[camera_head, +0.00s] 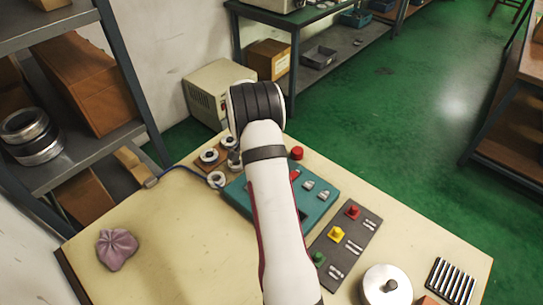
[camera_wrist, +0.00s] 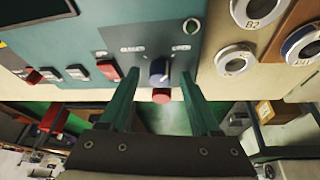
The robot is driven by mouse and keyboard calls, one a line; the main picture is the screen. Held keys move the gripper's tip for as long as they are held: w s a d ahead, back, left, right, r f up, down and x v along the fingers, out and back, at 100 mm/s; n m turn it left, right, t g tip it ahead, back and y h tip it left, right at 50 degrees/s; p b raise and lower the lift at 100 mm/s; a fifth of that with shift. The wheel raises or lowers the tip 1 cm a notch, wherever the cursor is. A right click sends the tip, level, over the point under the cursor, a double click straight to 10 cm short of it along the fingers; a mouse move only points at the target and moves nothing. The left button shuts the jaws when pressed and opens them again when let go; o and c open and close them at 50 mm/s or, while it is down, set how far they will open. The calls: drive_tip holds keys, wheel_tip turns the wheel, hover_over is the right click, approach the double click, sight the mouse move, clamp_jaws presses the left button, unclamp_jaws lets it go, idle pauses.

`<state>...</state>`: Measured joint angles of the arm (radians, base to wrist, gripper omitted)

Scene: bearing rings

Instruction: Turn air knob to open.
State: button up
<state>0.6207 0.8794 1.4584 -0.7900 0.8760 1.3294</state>
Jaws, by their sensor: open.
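A dark blue knob (camera_wrist: 158,70), apparently the air knob, sits on a grey plate of the teal control panel (camera_wrist: 90,45) in the wrist view. Small labels lie above it, too blurred to read. My gripper (camera_wrist: 158,77) is open, with its two green fingers on either side of the knob. I cannot tell whether either finger touches it. A red round button (camera_wrist: 161,96) shows just below the knob, also between the fingers. In the head view, the panel (camera_head: 313,207) lies partly under my arm, which hides the knob and my gripper.
Bearing rings (camera_wrist: 236,59) stand right of the panel in the wrist view. Red switches (camera_wrist: 109,70) are on its left. In the head view, a dark plate with coloured buttons (camera_head: 337,234), a metal lidded pot (camera_head: 387,287) and a pink cloth (camera_head: 117,248) lie on the table.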

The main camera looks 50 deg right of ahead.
drive_tip(key=v, duration=1.5)
drive_tip(key=shift+a+r, duration=0.25)
drive_tip(key=shift+r, duration=0.1)
drive_tip(key=shift+w, duration=0.1)
drive_tip(key=s+a+r+n+t+y, duration=0.1)
drive_tip(key=s+a+r+n, duration=0.25)
drive_tip(key=a, duration=0.55)
drive_tip(key=s+a+r+n+y, duration=0.1)
drive_tip(key=s+a+r+n, duration=0.2)
drive_tip(key=a, duration=0.6)
drive_tip(key=s+a+f+n+y, duration=0.2)
drive_tip(key=s+a+n, duration=0.2)
drive_tip(key=s+a, duration=0.3)
drive_tip(key=s+a+f+n+y, duration=0.2)
drive_tip(key=s+a+n, duration=0.2)
drive_tip(key=s+a, duration=0.4)
drive_tip(key=s, duration=0.3)
drive_tip(key=shift+s+a, duration=0.2)
